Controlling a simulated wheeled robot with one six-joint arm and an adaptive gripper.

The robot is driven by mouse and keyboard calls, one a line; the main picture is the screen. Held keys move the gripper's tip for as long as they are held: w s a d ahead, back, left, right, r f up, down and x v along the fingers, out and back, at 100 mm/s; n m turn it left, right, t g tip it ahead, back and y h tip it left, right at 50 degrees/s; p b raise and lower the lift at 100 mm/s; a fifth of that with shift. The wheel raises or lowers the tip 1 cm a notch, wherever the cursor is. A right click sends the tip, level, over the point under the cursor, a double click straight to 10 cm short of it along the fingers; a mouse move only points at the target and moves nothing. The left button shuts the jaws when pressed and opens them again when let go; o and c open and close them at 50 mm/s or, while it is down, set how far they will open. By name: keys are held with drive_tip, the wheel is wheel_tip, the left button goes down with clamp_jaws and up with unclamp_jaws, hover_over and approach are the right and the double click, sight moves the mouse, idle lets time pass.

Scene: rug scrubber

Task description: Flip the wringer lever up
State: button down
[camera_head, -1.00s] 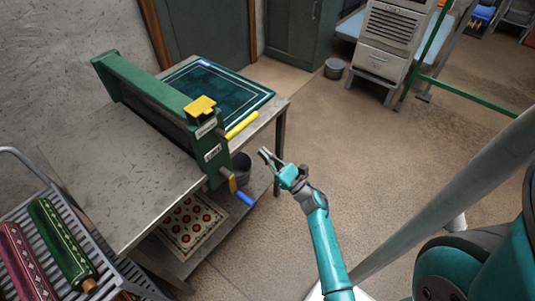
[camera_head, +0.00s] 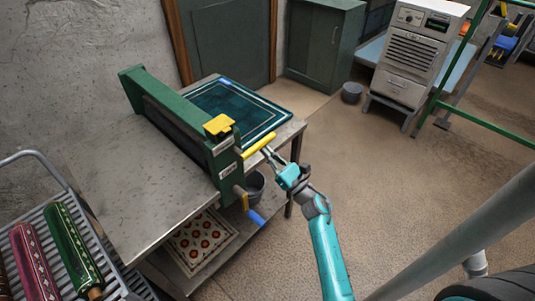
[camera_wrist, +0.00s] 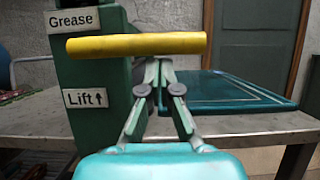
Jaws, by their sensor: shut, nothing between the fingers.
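The green wringer (camera_head: 180,115) stands across the metal table. Its lever shows as a yellow bar (camera_head: 259,145) sticking out from the near end, roughly level. In the wrist view the yellow bar (camera_wrist: 137,44) lies crosswise, beside plates reading "Grease" and "Lift" with an up arrow. My gripper (camera_head: 267,151) is shut and empty, with its tips at the bar. In the wrist view the fingertips (camera_wrist: 158,62) meet just under the bar's lower edge, near its middle. I cannot tell whether they touch it.
A dark green rug (camera_head: 238,110) lies on the table (camera_head: 110,190) behind the wringer. A bucket (camera_head: 255,184) and a patterned rug (camera_head: 203,243) are under it. A rack of rolled rugs (camera_head: 52,250) stands at left.

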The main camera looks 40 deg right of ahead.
sight(269, 141)
drive_tip(key=shift+d+r+n+y, duration=0.15)
drive_tip(key=shift+r+n+y, duration=0.25)
drive_tip(key=shift+n, duration=0.4)
drive_tip(key=r+n+y, duration=0.1)
drive_tip(key=n, duration=0.1)
drive_tip(key=r+n+g+y, duration=0.1)
drive_tip(key=n, duration=0.1)
drive_tip(key=r+n+y, duration=0.1)
drive_tip(key=n+y, duration=0.1)
drive_tip(key=n, duration=0.1)
drive_tip(key=shift+d+r, duration=0.25)
drive_tip(key=shift+r, duration=0.1)
drive_tip(key=n, duration=0.1)
drive_tip(key=r+n+g+y, duration=0.1)
drive_tip(key=r+n, duration=0.1)
drive_tip(key=n, duration=0.1)
drive_tip(key=shift+a+g+y, duration=0.25)
drive_tip(key=shift+g+y, duration=0.15)
drive_tip(key=shift+s+a+r+n+g+y, duration=0.1)
drive_tip(key=shift+a+r+n+g+y, duration=0.15)
drive_tip(key=shift+a+r+n+g, duration=0.7)
drive_tip(key=shift+w+a+r+n+g+y, duration=0.1)
drive_tip(key=shift+a+r+n+y, duration=0.3)
drive_tip(key=shift+n, duration=1.2)
drive_tip(key=shift+s+a+r+n+g+y, duration=0.1)
drive_tip(key=shift+a+r+n+g, duration=0.4)
drive_tip(key=shift+r+n, duration=0.6)
drive_tip(key=shift+a+f+n, duration=0.1)
drive_tip(key=shift+a+n, duration=0.05)
drive_tip(key=shift+n, duration=0.1)
